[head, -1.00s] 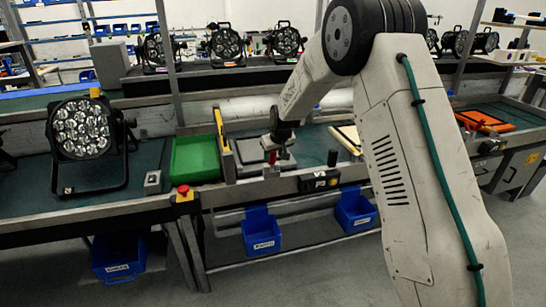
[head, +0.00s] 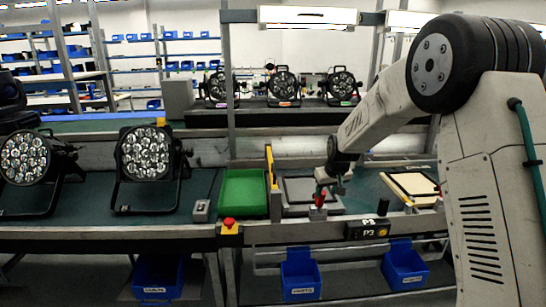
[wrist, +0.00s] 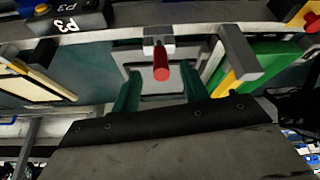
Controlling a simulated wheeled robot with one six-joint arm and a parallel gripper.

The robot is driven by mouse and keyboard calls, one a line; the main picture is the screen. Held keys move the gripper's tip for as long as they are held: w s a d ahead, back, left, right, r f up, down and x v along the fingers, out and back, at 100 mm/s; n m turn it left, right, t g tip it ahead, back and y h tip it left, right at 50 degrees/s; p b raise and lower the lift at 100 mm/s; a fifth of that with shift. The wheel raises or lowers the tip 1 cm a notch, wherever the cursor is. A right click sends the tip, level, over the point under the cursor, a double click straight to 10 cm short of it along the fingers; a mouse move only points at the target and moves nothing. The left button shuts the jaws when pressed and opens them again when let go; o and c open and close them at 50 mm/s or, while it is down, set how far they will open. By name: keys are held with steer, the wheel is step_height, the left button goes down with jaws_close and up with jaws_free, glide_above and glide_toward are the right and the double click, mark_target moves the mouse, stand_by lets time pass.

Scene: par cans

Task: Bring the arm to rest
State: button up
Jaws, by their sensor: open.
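My gripper (head: 328,187) is at the end of my arm, low over the front of the P3 bench. In the wrist view its two green fingers are apart, and my gripper (wrist: 160,92) is open. A red-tipped handle on a grey block (head: 319,201) is just beside the fingers at the bench's front edge. In the wrist view the red handle (wrist: 161,72) shows in the gap between the fingers. I cannot tell whether they touch it. Nothing is seen gripped.
A green tray (head: 243,193), a yellow upright (head: 271,166) and a grey framed plate (head: 298,190) are near my gripper. Par cans (head: 145,155) stand left and on the back shelf. Blue bins (head: 300,281) hang below.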

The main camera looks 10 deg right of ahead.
steer(key=s+r+g, duration=0.1)
steer(key=s+r, duration=0.4)
steer(key=s, duration=1.1)
steer(key=s+r+m+g, duration=0.1)
steer(key=s+r, duration=0.4)
steer(key=s, duration=1.2)
steer(key=s+a+r+g, duration=0.1)
steer(key=s+r, duration=0.4)
steer(key=s, duration=1.2)
steer(key=shift+s+r+m+g, duration=0.25)
steer(key=shift+r+m+g, duration=0.05)
steer(key=shift+r, duration=0.05)
